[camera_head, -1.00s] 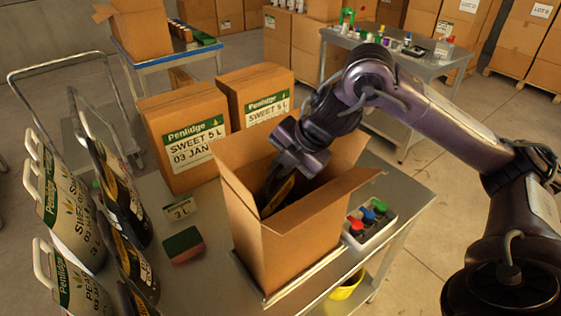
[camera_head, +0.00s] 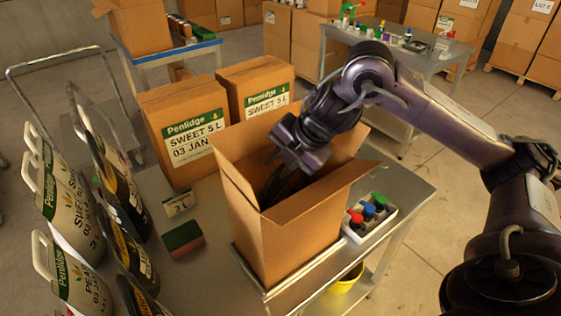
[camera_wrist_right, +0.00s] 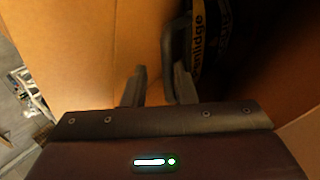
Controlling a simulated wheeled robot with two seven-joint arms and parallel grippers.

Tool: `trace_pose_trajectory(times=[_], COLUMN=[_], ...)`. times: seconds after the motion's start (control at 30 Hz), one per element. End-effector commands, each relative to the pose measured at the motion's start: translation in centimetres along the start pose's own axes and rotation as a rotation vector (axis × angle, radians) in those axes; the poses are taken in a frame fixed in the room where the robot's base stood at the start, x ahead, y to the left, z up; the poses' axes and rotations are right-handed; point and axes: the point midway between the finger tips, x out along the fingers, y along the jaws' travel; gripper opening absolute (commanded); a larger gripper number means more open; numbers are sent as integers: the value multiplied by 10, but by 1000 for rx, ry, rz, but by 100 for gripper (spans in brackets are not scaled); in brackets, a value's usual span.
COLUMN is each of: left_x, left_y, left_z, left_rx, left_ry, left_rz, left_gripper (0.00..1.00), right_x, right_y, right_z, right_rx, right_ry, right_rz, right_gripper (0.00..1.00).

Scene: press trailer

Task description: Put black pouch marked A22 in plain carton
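The plain carton (camera_head: 305,235) stands open, flaps up, on the metal table. My right gripper (camera_head: 283,178) reaches down into it from above. In the right wrist view, the gripper's two fingers (camera_wrist_right: 158,82) stand apart with bare cardboard showing between them. A black pouch (camera_wrist_right: 218,40) with yellow "Penlidge" lettering is inside the carton, in deep shadow. Its handle loop is right beside the right-hand finger; whether they touch I cannot tell. No A22 mark is legible. In the head view the carton walls and gripper hide most of the pouch. My left gripper is not in view.
Several white and black pouches (camera_head: 70,215) stand at the left. Closed Penlidge cartons (camera_head: 185,135) stand behind the open one. A tray of colour-capped bottles (camera_head: 370,217) sits close on its right. A green-and-red sponge (camera_head: 183,237) and a small card holder (camera_head: 179,203) lie on its left.

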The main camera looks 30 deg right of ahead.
Motion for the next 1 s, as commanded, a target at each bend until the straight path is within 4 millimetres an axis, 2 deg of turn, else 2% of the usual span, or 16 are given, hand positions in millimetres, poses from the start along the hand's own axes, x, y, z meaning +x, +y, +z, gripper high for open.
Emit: trace_pose_trajectory(times=[0.3, 0.43, 0.57, 0.8, 1.0], left_x=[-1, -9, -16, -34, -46], left_y=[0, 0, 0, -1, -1], left_z=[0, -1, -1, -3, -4], left_rx=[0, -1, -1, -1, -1], left_ry=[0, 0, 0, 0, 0], left_rz=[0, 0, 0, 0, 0], left_gripper=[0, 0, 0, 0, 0], right_x=[-1, -11, -33, -89, -120], right_y=[1, 8, 10, 10, 8], right_z=[0, 0, 2, 1, 0], right_rx=[0, 0, -1, 0, 0], right_ry=[0, 0, -6, -6, -2], right_rz=[2, 5, 8, 4, 3], right_gripper=[32, 32, 32, 32, 32])
